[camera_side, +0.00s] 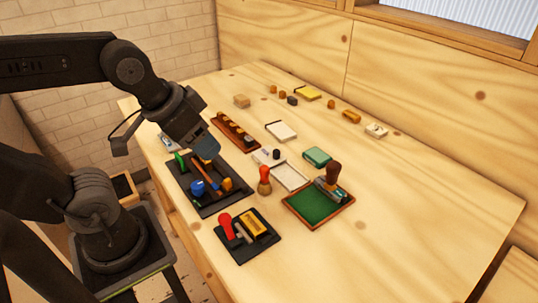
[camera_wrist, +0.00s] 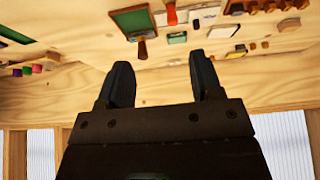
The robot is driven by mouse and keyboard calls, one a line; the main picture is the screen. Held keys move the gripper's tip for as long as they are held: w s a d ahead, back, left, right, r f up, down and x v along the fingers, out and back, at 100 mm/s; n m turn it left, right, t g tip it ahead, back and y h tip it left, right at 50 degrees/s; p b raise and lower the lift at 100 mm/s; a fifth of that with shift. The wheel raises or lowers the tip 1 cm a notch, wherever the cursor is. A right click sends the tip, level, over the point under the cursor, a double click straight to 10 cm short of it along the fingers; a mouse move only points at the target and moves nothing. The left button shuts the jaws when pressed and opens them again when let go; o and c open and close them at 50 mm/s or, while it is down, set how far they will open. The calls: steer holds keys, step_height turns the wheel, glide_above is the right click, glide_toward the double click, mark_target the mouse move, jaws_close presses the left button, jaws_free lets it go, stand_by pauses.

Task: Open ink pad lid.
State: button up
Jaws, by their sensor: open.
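My gripper (camera_side: 205,148) hangs above the black tool tray in the side view. In the wrist view my gripper (camera_wrist: 162,84) has its two dark fingers wide apart with nothing between them. I cannot tell for sure which item is the ink pad. A small green box (camera_side: 317,157) lies flat right of the table's middle, and shows in the wrist view (camera_wrist: 177,37). A pale flat case (camera_side: 290,178) lies left of it, beside another pale piece (camera_side: 268,156) with small dark items on it. My gripper is apart from all of these.
The black tool tray (camera_side: 211,207) and a smaller black tray (camera_side: 240,257) lie in front. A brown rack (camera_side: 228,125) stands behind. The table's right side is clear.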

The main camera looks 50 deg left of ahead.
steer(key=shift+c, duration=0.8)
steer(key=shift+g, duration=0.9)
steer(key=w, duration=0.2)
steer(key=w+a+r, duration=0.1)
steer(key=w, duration=0.4)
steer(key=shift+w+a+r, duration=0.3)
steer(key=shift+a+r, duration=0.05)
steer(key=shift+a, duration=0.05)
steer(key=shift+c, duration=0.5)
steer(key=g, duration=0.4)
glide_above(277, 150)
step_height(277, 150, down, 8)
step_height(277, 150, down, 13)
steer(key=shift+f, duration=0.1)
steer(key=shift+c, duration=0.3)
jaws_close()
